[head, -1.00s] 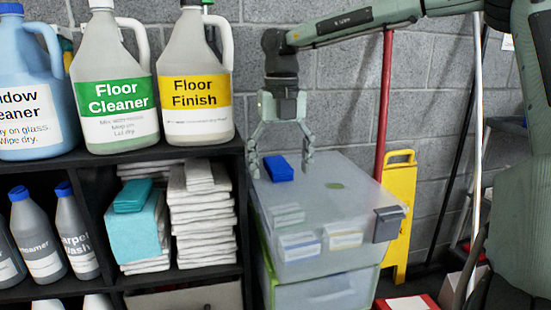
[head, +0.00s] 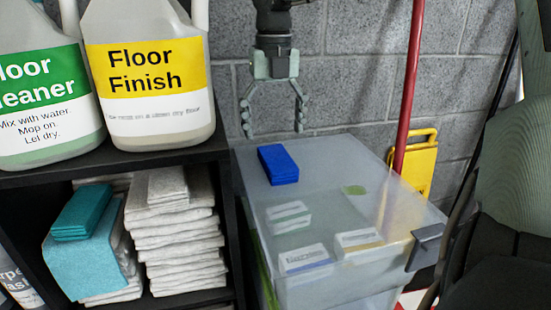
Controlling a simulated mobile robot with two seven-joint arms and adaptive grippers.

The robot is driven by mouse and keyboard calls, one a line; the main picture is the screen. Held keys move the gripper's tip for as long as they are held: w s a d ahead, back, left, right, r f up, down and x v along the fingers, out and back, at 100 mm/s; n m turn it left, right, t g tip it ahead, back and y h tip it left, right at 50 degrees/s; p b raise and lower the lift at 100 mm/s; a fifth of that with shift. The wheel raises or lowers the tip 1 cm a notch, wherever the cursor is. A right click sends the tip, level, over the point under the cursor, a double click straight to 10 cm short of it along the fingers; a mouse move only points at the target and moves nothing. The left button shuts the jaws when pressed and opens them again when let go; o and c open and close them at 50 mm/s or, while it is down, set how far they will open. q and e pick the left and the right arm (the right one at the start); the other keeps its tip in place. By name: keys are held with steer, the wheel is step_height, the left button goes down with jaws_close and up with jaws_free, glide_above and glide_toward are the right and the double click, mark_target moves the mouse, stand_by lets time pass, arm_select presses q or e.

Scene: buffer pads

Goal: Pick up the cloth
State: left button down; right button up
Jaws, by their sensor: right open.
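A small folded blue cloth (head: 278,165) lies flat on the lid of a translucent plastic bin (head: 335,150). My right gripper (head: 273,130) hangs fingers-down in front of the grey block wall, with its two fingers spread and nothing between them. In the picture its fingertips sit just above the blue cloth, apart from it. How far they are from it in depth is hard to tell. A folded teal cloth (head: 84,212) lies on a light-blue stack in the shelf, beside a stack of white cloths (head: 180,240). My left gripper is not in view.
A black shelf (head: 120,155) stands left of the bin, with large jugs of floor finish (head: 145,120) and floor cleaner (head: 45,120) on top. A red pole (head: 411,90) and a yellow folding sign (head: 420,165) stand behind the bin at the right.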

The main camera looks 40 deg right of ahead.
mark_target(276, 158)
steer(key=f, duration=0.5)
steer(key=shift+s+d+f+p, duration=0.2)
steer(key=shift+s+f+p, duration=0.1)
steer(key=shift+f, duration=0.1)
steer(key=shift+w+f, duration=0.1)
steer(key=shift+f, duration=0.4)
steer(key=shift+c, duration=0.8)
steer(key=c, duration=1.1)
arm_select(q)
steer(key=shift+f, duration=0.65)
